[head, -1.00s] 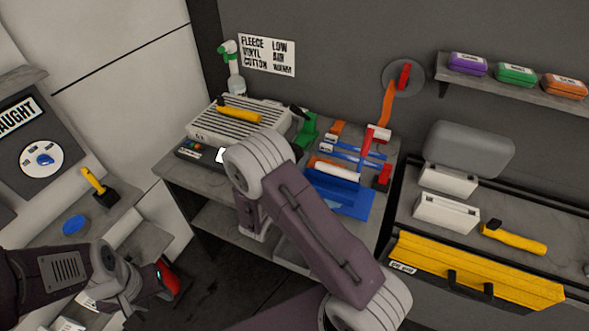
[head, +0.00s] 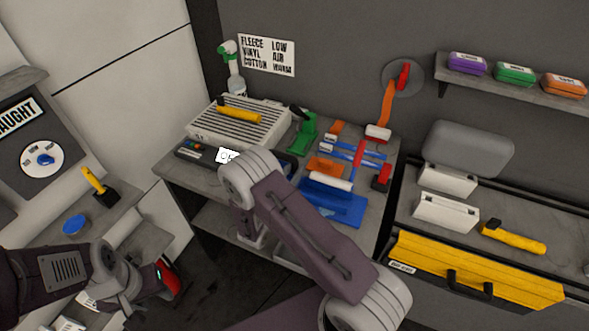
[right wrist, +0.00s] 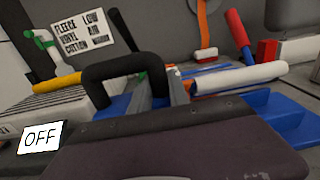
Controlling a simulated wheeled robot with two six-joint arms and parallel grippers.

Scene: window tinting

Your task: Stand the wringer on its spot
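The wringer appears to be the blue piece (head: 340,206) with a white roller and a red handle (head: 360,152), at the front of the bench. Its roller (right wrist: 245,78) fills the right of the right wrist view. My right arm crosses the head view and hides the right gripper there. In the right wrist view, the grey fingers of my right gripper (right wrist: 160,92) appear closed around a blue part of the wringer. Whether its base touches the bench is unclear. My left gripper (head: 137,290) is low at left, beside a red thing (head: 168,280); its fingers are unclear.
A green holder (head: 304,132), blue squeegees and an orange card (head: 325,166) lie behind the wringer. A yellow case (head: 475,270) is at right.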

